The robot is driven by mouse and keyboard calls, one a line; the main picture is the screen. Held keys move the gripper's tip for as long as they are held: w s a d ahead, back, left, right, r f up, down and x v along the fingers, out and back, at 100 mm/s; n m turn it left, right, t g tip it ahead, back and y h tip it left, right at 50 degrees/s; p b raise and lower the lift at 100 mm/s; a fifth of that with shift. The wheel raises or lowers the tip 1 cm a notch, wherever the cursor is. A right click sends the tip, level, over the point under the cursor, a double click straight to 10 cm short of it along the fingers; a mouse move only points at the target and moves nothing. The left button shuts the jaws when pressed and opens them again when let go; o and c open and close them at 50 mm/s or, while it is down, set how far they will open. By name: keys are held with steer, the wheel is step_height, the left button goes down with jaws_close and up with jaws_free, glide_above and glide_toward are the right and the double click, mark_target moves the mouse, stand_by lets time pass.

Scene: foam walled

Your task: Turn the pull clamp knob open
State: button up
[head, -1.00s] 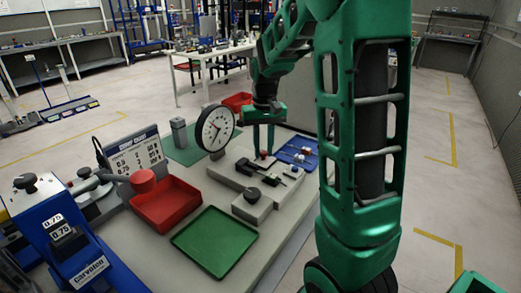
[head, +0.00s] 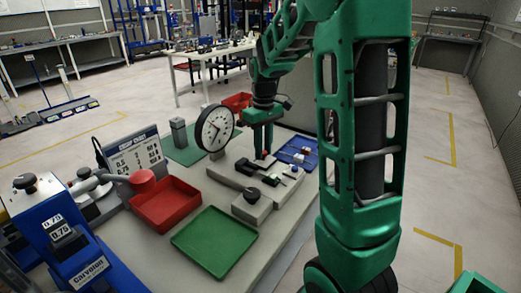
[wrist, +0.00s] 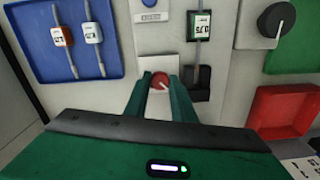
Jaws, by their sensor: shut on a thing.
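In the wrist view my gripper (wrist: 160,78) is shut on the red knob. A dark clamp block (wrist: 197,84) stands just right of the knob. A labelled specimen (wrist: 199,25) lies above that block in the wrist view.
A blue tray (wrist: 27,62) with two labelled specimens lies beside the fixture. A black knob (head: 251,194) on a grey block, a dial gauge (head: 215,129), a red tray (head: 166,225) and a green tray (head: 211,264) share the bench.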

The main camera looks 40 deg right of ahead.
steer(key=shift+w+r, duration=0.15)
jaws_close()
steer(key=o, duration=1)
jaws_free()
steer(key=shift+o, duration=0.3)
step_height(320, 180, up, 11)
steer(key=shift+f, duration=0.2)
